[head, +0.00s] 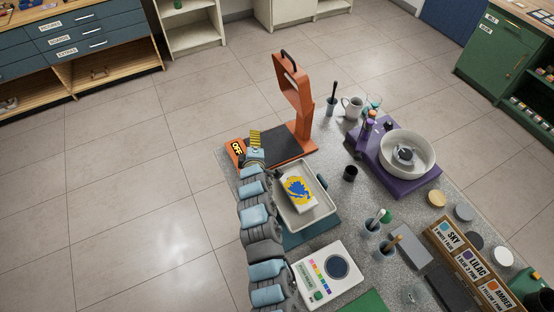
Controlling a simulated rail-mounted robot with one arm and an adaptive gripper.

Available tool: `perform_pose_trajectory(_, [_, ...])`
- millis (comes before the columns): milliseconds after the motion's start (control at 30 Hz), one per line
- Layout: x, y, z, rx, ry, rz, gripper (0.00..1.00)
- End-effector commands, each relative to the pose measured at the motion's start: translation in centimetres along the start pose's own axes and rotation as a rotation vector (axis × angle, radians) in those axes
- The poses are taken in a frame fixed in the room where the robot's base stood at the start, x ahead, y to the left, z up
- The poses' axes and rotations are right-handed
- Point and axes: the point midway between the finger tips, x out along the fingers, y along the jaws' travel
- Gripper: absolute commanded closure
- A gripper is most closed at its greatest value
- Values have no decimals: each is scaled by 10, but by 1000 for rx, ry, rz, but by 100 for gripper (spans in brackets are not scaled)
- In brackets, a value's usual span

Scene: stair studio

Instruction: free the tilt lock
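My arm reaches up along the table's left edge in the head view. My gripper (255,153) is at its far end, close to the front left of an orange machine (292,92). The machine has a dark plate (272,146), a tall raised upright with a dark handle on top, and a black-and-yellow "OFF" label (238,147). A yellow piece with dark stripes (256,137) shows right by my gripper; I cannot tell whether they touch. The fingers are too small and hidden to read. I cannot tell which part is the tilt lock.
A pale tray (307,217) holding a white box with a blue and yellow print (298,190) is right of my arm. A purple machine with a white bowl (407,155), cups and a scale-like device (325,277) crowd the table. The floor left is clear.

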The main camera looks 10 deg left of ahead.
Motion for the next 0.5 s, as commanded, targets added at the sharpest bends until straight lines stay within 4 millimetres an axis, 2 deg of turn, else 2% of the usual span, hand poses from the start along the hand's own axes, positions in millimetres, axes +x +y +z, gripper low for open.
perform_pose_trajectory(500, [-49,29,11,251,146,237,51])
